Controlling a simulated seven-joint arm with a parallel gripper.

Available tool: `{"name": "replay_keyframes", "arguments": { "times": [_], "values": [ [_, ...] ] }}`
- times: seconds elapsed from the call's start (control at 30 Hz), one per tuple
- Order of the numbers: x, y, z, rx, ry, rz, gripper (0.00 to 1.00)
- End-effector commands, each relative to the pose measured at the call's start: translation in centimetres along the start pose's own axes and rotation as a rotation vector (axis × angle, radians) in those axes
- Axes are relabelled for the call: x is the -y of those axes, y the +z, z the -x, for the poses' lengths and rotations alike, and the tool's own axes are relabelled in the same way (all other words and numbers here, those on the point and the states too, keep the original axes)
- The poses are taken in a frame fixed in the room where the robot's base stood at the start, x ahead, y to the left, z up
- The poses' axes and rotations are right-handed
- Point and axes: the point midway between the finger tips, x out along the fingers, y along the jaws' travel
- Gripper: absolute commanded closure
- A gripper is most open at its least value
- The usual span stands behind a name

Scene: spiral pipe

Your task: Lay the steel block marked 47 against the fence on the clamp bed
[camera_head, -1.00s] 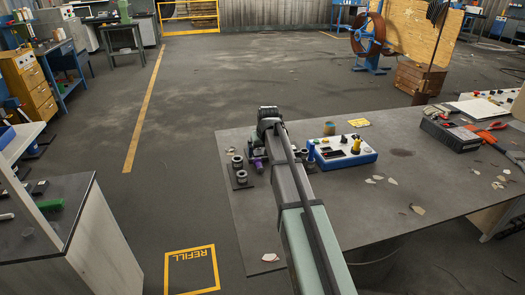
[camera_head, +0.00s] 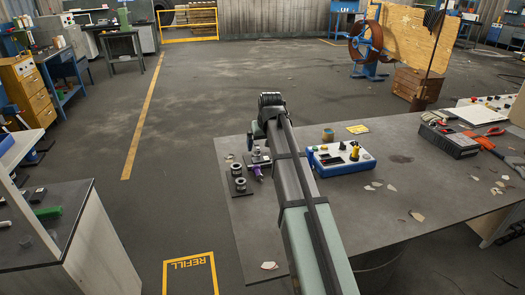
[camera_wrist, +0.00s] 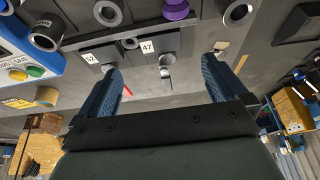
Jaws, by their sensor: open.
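The block marked 47 (camera_wrist: 160,42) is a grey piece with a white number tag, in the upper middle of the wrist view. A similar grey piece with a tag marked 52 (camera_wrist: 90,57) sits left of it. A shiny metal part (camera_wrist: 166,72) lies just below the 47 tag. My gripper (camera_wrist: 160,70) is open and empty; its two blue fingers stand apart, on either side of these pieces in the picture. In the head view my arm hides much of this group. I cannot tell which part is the clamp bed or its fence.
A purple knob (camera_head: 258,172) and ring-shaped metal parts (camera_head: 240,186) stand near the left edge of the grey table (camera_head: 300,245). A blue-and-white control box (camera_head: 340,158) stands right of my arm. Paint chips and tools lie further right.

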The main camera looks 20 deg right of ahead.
Motion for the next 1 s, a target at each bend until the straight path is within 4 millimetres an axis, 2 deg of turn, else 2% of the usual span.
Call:
{"name": "replay_keyframes", "arguments": {
  "times": [0.1, 0.33, 1.0],
  "values": [
    [0.0, 0.0, 1.5, -0.002, 0.0, 0.0, 0.01],
    [0.0, 0.0, 2.8, 0.0, 0.0, 0.0, 0.01],
    [0.0, 0.0, 3.0, 0.0, 0.0, 0.0, 0.01]
  ]
}}
